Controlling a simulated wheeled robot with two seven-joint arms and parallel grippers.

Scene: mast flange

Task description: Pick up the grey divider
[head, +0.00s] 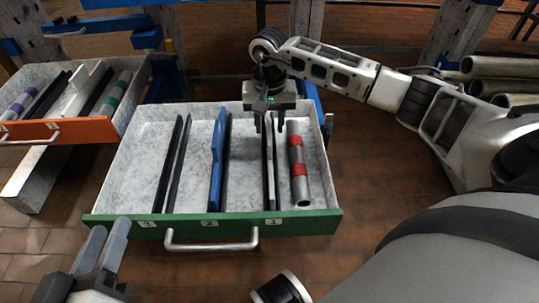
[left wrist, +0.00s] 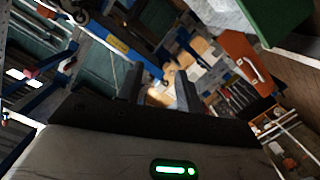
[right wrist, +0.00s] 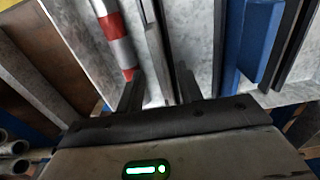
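The open drawer with a green front (head: 190,228) holds a thin grey divider (head: 272,165) standing on edge right beside a black divider (head: 265,160) in its right part. My right gripper (head: 269,127) points down over the far part of this pair, open. In the right wrist view the grey divider (right wrist: 156,62) shows between the two spread fingers, apart from both as far as I can tell. How deep the fingertips reach is unclear. My left gripper (head: 101,247) is open and empty in front of the drawer's left corner.
A grey tube with red bands (head: 297,165) lies just right of the divider. A blue divider (head: 217,160) and black dividers (head: 172,165) stand further left. An orange-fronted drawer (head: 60,131) is open at the left. Pipes (head: 500,68) lie at the right.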

